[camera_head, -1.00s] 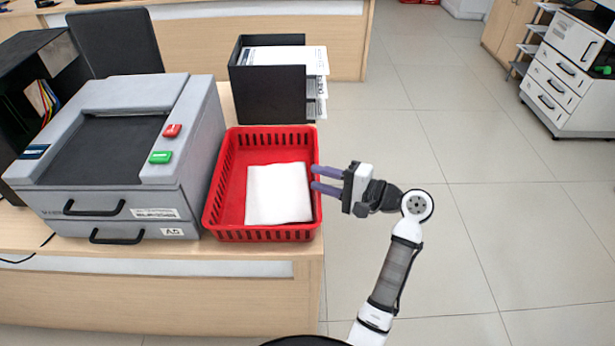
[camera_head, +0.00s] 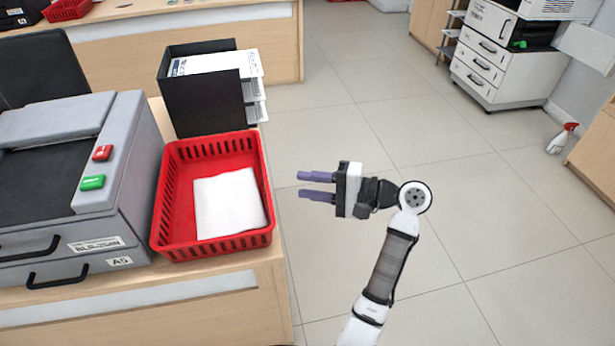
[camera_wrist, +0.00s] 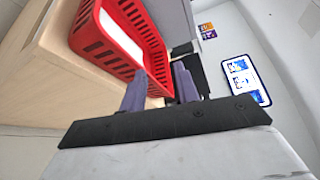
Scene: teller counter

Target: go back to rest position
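My gripper (camera_head: 317,185) is in the middle of the head view, over the floor to the right of the counter. Its two purple fingers point left and stand apart with nothing between them. The fingers also show in the wrist view (camera_wrist: 160,88), with the red basket beyond them. The red basket (camera_head: 207,247) sits on the counter's right end with a white paper stack (camera_head: 229,203) inside. My gripper is apart from the basket, to its right.
A grey machine (camera_head: 122,215) with red and green buttons stands left of the basket. A black file holder (camera_head: 203,100) with papers stands behind it. A printer (camera_head: 500,60) is at the back right, with a spray bottle (camera_head: 561,140) near it. The floor (camera_head: 480,210) on the right is clear.

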